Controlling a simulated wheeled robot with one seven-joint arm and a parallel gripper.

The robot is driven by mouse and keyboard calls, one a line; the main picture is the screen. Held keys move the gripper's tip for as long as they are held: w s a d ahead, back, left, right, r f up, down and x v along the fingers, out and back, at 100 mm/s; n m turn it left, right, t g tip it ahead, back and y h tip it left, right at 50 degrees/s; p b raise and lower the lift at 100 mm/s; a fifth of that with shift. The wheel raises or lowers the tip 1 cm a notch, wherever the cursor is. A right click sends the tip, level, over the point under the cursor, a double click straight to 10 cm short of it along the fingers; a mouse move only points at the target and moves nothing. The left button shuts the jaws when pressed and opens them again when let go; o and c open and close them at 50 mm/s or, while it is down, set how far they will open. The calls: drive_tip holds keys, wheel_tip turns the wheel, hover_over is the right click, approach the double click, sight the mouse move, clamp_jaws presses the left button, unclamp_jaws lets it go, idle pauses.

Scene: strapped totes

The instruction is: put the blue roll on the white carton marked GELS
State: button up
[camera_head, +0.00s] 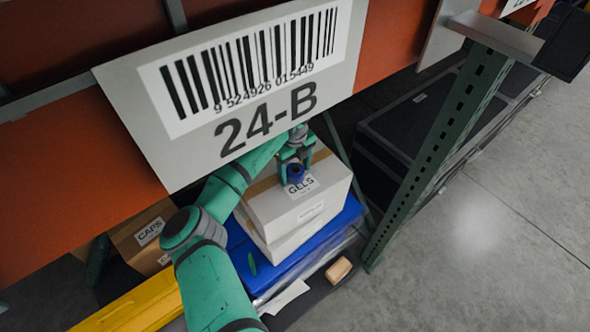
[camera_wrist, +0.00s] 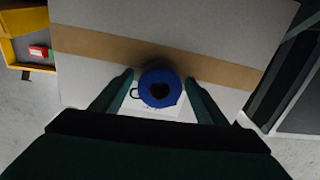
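The blue roll (camera_head: 296,174) is on top of the white carton marked GELS (camera_head: 328,178), by its label. In the wrist view the roll (camera_wrist: 159,88) is seen end-on, with its dark hole facing me, and it partly covers the label on the carton (camera_wrist: 90,85). It appears to stand upright on the carton top, though its base is hidden. My gripper (camera_head: 296,158) is over the carton with its fingers on either side of the roll. In the wrist view the fingers (camera_wrist: 160,78) are open, with small gaps between them and the roll.
A blue tote (camera_head: 338,222) is under the white cartons. A CAPS carton (camera_head: 146,232) and a yellow bin (camera_head: 135,308) are to the left. A green rack post (camera_head: 440,150) stands right. The 24-B sign (camera_head: 185,160) and orange beam (camera_head: 75,150) hang in front.

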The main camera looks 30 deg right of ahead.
sight(295, 169)
drive_tip(key=shift+r, duration=0.1)
wheel_tip(295, 169, up, 12)
idle(0.7)
